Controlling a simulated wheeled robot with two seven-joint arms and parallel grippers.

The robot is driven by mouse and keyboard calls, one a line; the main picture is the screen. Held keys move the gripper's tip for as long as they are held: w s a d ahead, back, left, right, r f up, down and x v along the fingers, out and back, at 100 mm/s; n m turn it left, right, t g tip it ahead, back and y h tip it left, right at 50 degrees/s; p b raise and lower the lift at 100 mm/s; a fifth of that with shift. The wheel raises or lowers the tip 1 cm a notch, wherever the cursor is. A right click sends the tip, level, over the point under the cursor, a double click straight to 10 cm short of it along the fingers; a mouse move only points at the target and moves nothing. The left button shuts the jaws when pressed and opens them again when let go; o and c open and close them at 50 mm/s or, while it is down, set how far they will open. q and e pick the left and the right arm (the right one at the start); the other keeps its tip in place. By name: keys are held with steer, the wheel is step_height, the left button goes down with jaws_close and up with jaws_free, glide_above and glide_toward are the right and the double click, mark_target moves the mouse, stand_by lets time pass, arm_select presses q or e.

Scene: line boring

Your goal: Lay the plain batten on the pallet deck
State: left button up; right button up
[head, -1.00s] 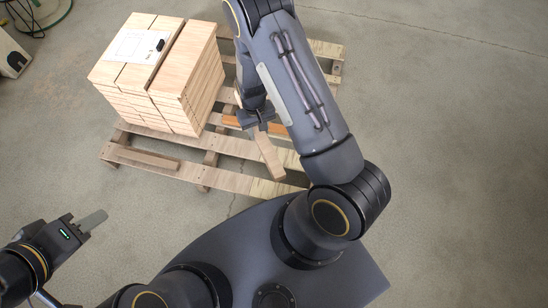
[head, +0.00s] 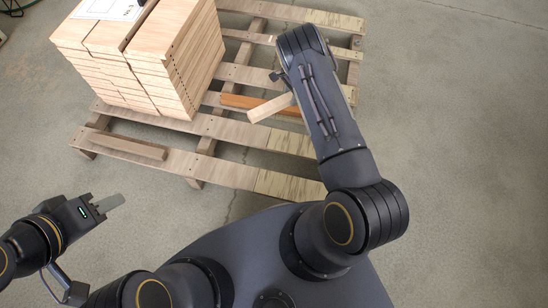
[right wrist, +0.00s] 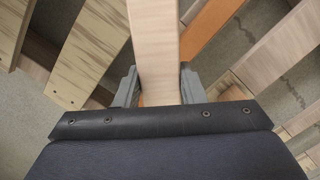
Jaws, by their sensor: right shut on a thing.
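A plain pale batten (head: 271,107) is held by my right gripper, and its free end sticks out to the lower left over the pallet. In the right wrist view my right gripper (right wrist: 158,88) has a grey finger on each side of the batten (right wrist: 154,40) and is shut on it. In the head view the arm hides most of those fingers. The pallet deck (head: 225,128) lies below; I cannot tell the exact gap. My left gripper (head: 108,204) is at the lower left, away from the pallet; its fingers show side-on.
A stack of boards (head: 150,60) with a white sheet (head: 108,9) on top fills the pallet's left part. An orange batten (head: 235,102) lies on the deck beneath the held one. Another pale batten (head: 128,145) lies at the front left. The right front slats are bare.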

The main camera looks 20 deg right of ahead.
steer(key=b, duration=0.1)
glide_toward(276, 145)
steer(key=w+d+r, duration=0.3)
steer(key=a+f, duration=0.1)
steer(key=s+f+b, duration=0.1)
steer(key=s+a+f, duration=0.1)
steer(key=f, duration=0.1)
steer(key=shift+a+f+b, duration=0.1)
steer(key=shift+a+b, duration=0.2)
steer(key=shift+a, duration=0.05)
steer(key=shift+s+a+f, duration=0.15)
steer(key=shift+s+f, duration=0.05)
steer(key=shift+f, duration=0.1)
steer(key=f, duration=0.1)
steer(key=f+b, duration=0.1)
steer(key=s+a+f+b, duration=0.1)
steer(key=f, duration=0.1)
steer(key=shift+f, duration=0.2)
steer(key=shift+b, duration=0.35)
steer(key=shift+f, duration=0.25)
steer(key=o, duration=1.1)
steer(key=shift+r, duration=0.1)
steer(key=shift+o, duration=0.2)
